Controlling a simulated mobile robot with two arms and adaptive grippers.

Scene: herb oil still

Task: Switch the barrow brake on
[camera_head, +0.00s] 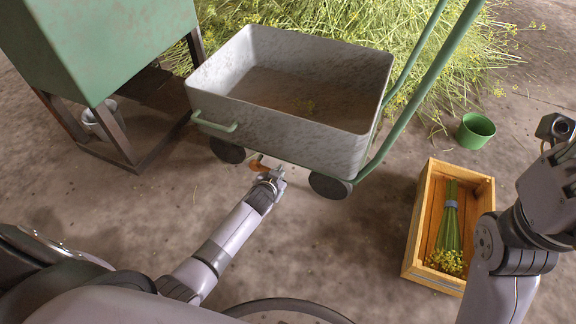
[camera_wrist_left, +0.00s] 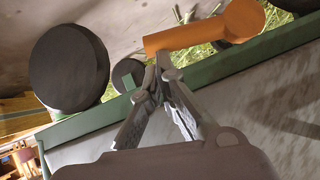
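The barrow (camera_head: 300,135) is a grey tray on a green frame with dark wheels. Its orange brake lever (camera_head: 257,166) sticks out low on the near side, between the wheels. In the left wrist view the lever (camera_wrist_left: 195,35) is an orange bar with a wider round end. My left gripper (camera_head: 272,177) is at the lever. In the left wrist view its fingertips (camera_wrist_left: 163,62) are together right by the bar, with nothing seen between them. I cannot tell whether they touch it.
A wooden crate (camera_head: 413,235) with a tied herb bundle (camera_head: 449,225) stands at the right. A green pot (camera_head: 475,131) is behind it. A green tank (camera_head: 105,45) on legs is at the left, with a bucket (camera_head: 98,118) beneath. Cut herbs (camera_head: 320,15) lie behind the barrow.

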